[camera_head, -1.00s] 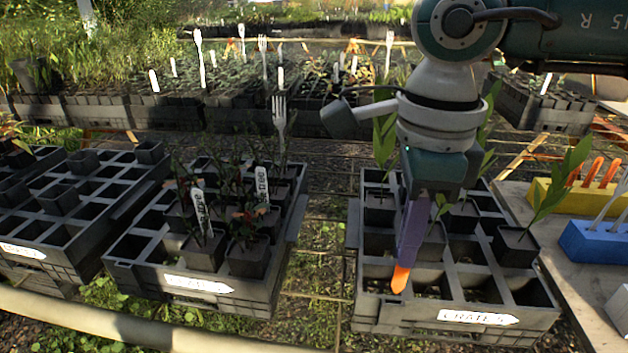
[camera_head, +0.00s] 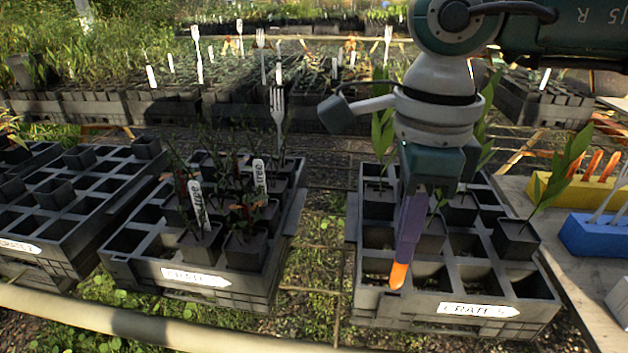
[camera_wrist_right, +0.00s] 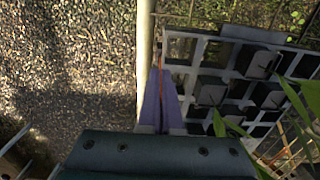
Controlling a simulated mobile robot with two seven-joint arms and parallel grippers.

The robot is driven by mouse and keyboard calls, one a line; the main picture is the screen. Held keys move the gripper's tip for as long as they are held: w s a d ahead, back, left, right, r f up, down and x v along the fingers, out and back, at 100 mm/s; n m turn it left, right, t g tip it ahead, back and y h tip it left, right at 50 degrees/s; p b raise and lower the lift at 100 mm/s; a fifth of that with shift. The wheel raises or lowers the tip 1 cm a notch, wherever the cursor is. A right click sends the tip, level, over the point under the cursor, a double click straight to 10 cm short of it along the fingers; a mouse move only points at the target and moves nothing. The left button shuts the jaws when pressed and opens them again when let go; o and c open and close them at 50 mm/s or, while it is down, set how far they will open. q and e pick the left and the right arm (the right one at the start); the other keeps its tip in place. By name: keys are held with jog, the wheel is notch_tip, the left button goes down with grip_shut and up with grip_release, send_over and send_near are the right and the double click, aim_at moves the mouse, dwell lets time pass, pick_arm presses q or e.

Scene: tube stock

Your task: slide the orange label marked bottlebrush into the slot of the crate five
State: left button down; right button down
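My right gripper (camera_head: 406,255) hangs over the front left part of crate five (camera_head: 400,312), its purple fingers pointing down. It is shut on the orange label (camera_head: 398,276), whose orange end sticks out below the fingertips. Any writing on the label cannot be read. In the right wrist view the purple fingers (camera_wrist_right: 160,100) lie close together beside the grey crate (camera_wrist_right: 208,34). Crate five is dark grey, with a white sign (camera_head: 478,310) on its front. I cannot make out its slot, or whether the label touches the crate. My left gripper is not in view.
Pots with leafy plants stand in crate five, including one pot (camera_head: 515,238) at its right. A crate with a white sign (camera_head: 195,277) and white tags stands to the left. On the right bench are a yellow block (camera_head: 572,205) with orange labels and a blue block (camera_head: 595,238).

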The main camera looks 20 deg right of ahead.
aim_at(393, 289)
jog(key=shift+f, duration=0.1)
jog(key=shift+f+b, duration=0.55)
jog(key=shift+b, duration=0.1)
jog(key=shift+f+b, duration=1.8)
jog(key=shift+f, duration=0.3)
jog(key=shift+f+b, duration=0.3)
jog(key=c, duration=1)
grip_release()
jog(key=shift+r, duration=0.1)
notch_tip(393, 289, up, 10)
jog(key=shift+f+p, duration=0.1)
jog(key=shift+p, duration=0.55)
